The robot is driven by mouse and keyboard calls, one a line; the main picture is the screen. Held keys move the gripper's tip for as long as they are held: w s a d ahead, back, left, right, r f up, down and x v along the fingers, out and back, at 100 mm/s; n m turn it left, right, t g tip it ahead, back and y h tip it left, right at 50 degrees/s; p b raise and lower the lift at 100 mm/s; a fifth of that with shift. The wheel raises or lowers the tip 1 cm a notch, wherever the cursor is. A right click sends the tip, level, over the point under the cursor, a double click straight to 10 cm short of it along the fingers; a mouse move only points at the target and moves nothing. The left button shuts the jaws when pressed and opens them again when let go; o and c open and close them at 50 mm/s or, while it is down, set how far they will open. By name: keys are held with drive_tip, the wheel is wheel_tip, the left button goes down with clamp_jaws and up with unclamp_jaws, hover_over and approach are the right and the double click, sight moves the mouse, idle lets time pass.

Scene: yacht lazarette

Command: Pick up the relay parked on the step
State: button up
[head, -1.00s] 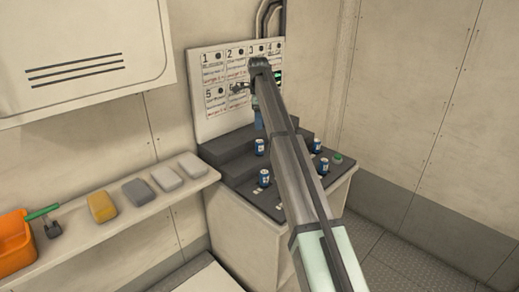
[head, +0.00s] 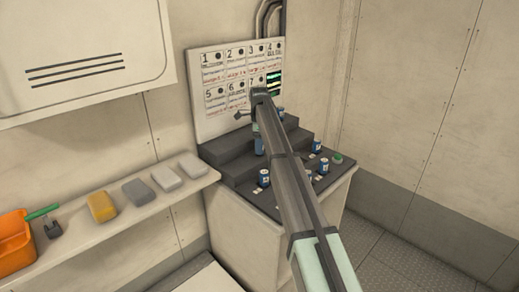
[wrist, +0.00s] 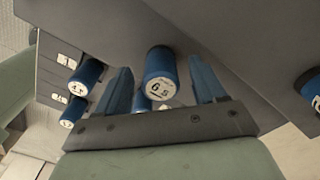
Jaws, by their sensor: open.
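My gripper (wrist: 160,78) is open in the wrist view, one blue finger on each side of a blue cylindrical relay (wrist: 160,66). A blue relay (head: 281,112) shows on the upper step, right of my arm. Another (head: 258,145) is partly hidden by my arm.
Several more relays stand on the lower deck, including one at the front left (head: 264,179) and one at the right (head: 316,146), near a green button (head: 337,159). A board with numbered cards (head: 213,81) stands behind. A shelf (head: 120,222) holds blocks and an orange bin (head: 14,245).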

wheel_tip(320, 180, down, 2)
drive_tip(key=shift+f, duration=0.25)
drive_tip(key=c, duration=1.2)
